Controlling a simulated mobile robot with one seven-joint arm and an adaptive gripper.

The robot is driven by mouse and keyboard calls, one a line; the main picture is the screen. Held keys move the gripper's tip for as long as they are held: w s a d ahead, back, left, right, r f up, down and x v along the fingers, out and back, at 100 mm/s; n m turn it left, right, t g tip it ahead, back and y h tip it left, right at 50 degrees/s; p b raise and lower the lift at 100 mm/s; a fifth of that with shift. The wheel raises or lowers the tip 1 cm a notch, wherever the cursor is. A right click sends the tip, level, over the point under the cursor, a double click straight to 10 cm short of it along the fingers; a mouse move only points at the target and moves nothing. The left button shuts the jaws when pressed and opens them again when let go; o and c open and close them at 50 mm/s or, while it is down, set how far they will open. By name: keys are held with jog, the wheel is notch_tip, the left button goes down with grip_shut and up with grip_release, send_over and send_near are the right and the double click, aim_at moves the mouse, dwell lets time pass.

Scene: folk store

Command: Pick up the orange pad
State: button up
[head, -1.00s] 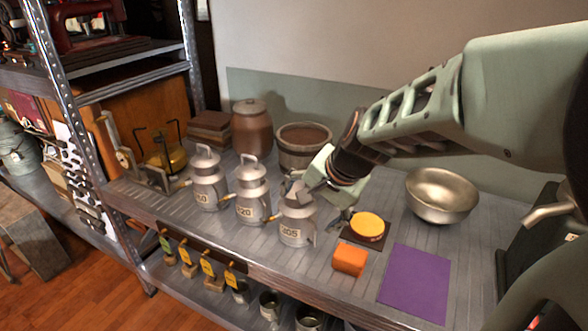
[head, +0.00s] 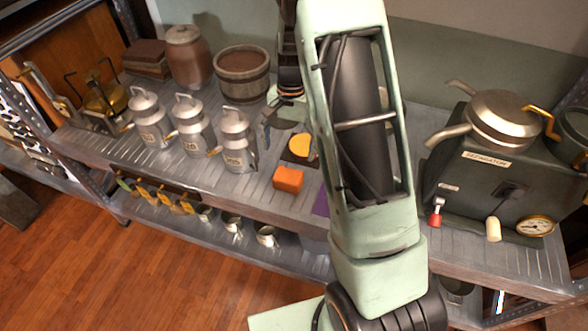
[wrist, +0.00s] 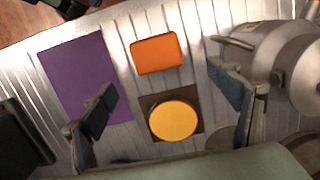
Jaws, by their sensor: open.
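The orange pad (head: 288,179) is a small block lying on the metal shelf near its front edge, right of the milk cans. It also shows in the wrist view (wrist: 158,55), at top centre. My gripper (wrist: 162,83) is open and empty. Its two fingers are spread left and right in the wrist view, with the orange pad beyond and between their tips. A finger shows behind the pad in the head view; my arm hides much of the gripper.
A yellow disc (wrist: 173,120) on a dark square lies beside the orange pad. The nearest milk can (head: 237,140) stands close to the gripper. A dark machine with a metal pot (head: 497,120) stands at right.

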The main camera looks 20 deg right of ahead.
aim_at(288, 175)
jog(key=f, duration=0.5)
jog(key=shift+s+a+f, duration=0.2)
jog(key=shift+s, duration=0.15)
jog(key=f, duration=0.2)
jog(key=s+f, duration=0.1)
jog(key=f, duration=0.1)
jog(key=shift+s+a, duration=0.1)
jog(key=shift+a, duration=0.05)
jog(key=shift+f, duration=0.6)
jog(key=shift+c, duration=0.7)
jog(key=c, duration=1)
